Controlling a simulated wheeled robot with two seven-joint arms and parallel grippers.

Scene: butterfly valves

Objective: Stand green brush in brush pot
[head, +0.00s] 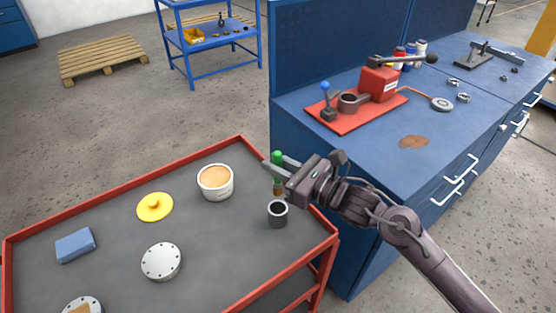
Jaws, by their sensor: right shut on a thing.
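The green brush (277,156) is upright in my right gripper (275,169), which is shut on it near the right edge of the red-rimmed cart. Its green end shows above the fingers and a brownish lower part shows below them. The brush pot (278,216), a small dark grey cup, stands on the cart just below the brush in the picture. The brush's lower end is close to the pot's far rim; I cannot tell whether it is directly over the opening or behind it. My left gripper is not in view.
A blue workbench (370,155) with a red tool plate stands close on the right.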

